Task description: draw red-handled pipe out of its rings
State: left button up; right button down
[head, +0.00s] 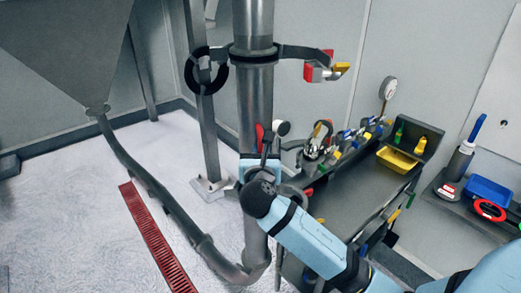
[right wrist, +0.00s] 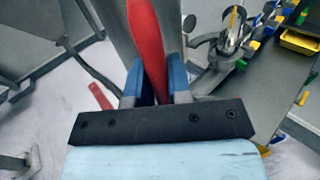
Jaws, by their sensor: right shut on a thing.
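The red handle (right wrist: 146,38) runs between the two blue fingers of my right gripper (right wrist: 155,78) in the right wrist view. The gripper is shut on it. In the head view my right gripper (head: 264,158) is in front of the tall grey vertical pipe (head: 254,100), and a bit of the red handle (head: 259,131) shows above it. A dark ring clamp (head: 254,56) surrounds the vertical pipe higher up. Whether the handle is joined to this pipe is hidden by my gripper and arm. My left gripper is not in view.
A dark workbench (head: 355,185) with tools and a yellow bin (head: 397,159) stands right of the pipe. A grey hopper (head: 70,45) with a curved hose (head: 150,185) is at left. A red floor grate (head: 155,238) lies on the pale floor. A blue bin (head: 488,190) sits far right.

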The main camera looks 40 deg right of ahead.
jog(key=shift+s+d+v, duration=0.1)
jog(key=shift+d+v, duration=0.05)
jog(key=shift+v, duration=0.65)
jog(key=shift+s+d+v, duration=0.1)
jog(key=shift+v, duration=0.7)
jog(key=shift+s+d+v, duration=0.1)
jog(key=shift+d+v, duration=0.05)
jog(key=shift+v, duration=0.7)
dwell(1.5)
